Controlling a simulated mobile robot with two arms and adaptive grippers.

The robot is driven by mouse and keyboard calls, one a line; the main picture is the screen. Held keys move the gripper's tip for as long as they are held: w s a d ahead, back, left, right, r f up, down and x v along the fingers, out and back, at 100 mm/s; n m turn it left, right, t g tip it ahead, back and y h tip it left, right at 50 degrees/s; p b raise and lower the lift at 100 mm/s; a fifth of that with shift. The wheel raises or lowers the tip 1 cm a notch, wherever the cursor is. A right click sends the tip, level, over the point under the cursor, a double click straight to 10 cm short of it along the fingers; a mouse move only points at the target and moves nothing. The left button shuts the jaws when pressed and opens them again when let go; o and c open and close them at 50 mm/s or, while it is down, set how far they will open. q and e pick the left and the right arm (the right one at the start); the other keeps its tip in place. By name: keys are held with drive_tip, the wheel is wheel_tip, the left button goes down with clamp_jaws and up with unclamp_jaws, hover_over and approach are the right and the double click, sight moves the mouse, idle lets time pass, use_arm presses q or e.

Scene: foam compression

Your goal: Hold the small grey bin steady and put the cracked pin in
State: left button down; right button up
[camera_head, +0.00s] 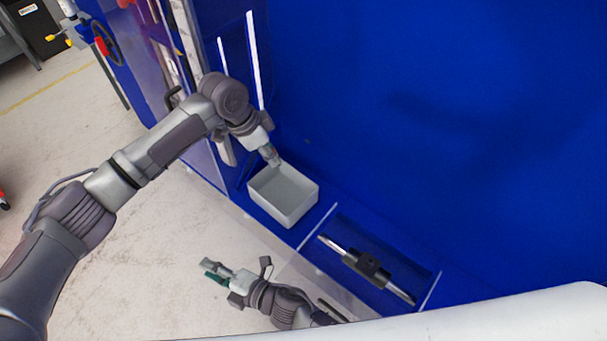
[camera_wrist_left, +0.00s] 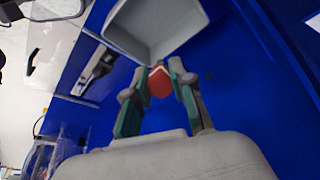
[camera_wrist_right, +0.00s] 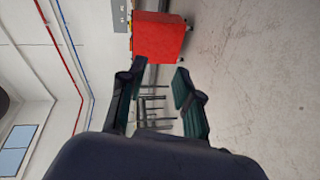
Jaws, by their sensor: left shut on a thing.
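The small grey bin (camera_head: 287,207) stands upright and empty on the blue surface; it also shows in the left wrist view (camera_wrist_left: 158,25). My left gripper (camera_head: 273,158) is at the bin's far-left rim. In the left wrist view its fingers (camera_wrist_left: 163,72) are closed about a small red piece (camera_wrist_left: 158,84), right beside the bin wall. I cannot tell whether the red piece is the cracked pin, nor whether the fingers touch the bin. My right gripper (camera_head: 215,271) is open and empty, away from the bin over the floor; its fingers also show in the right wrist view (camera_wrist_right: 160,85).
A black and silver bar-shaped part (camera_head: 367,265) lies in a marked bay right of the bin. A clear panel and upright posts (camera_head: 222,60) stand behind my left arm. A red cabinet (camera_wrist_right: 158,36) is far off in the right wrist view.

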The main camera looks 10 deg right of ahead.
wheel_tip(320, 180, up, 8)
drive_tip(key=w+a+n+g+y, duration=0.2)
drive_tip(key=n+g+y, duration=0.3)
drive_tip(key=n, duration=0.8)
drive_tip(key=n+g+h, duration=0.3)
drive_tip(key=n+h, duration=1.6)
drive_tip(key=n, duration=0.3)
approach(304, 202)
drive_tip(key=f, duration=1)
drive_tip(key=shift+w+d+f, duration=0.1)
drive_tip(key=shift+w+f, duration=0.1)
drive_tip(key=shift+f, duration=0.05)
clamp_jaws()
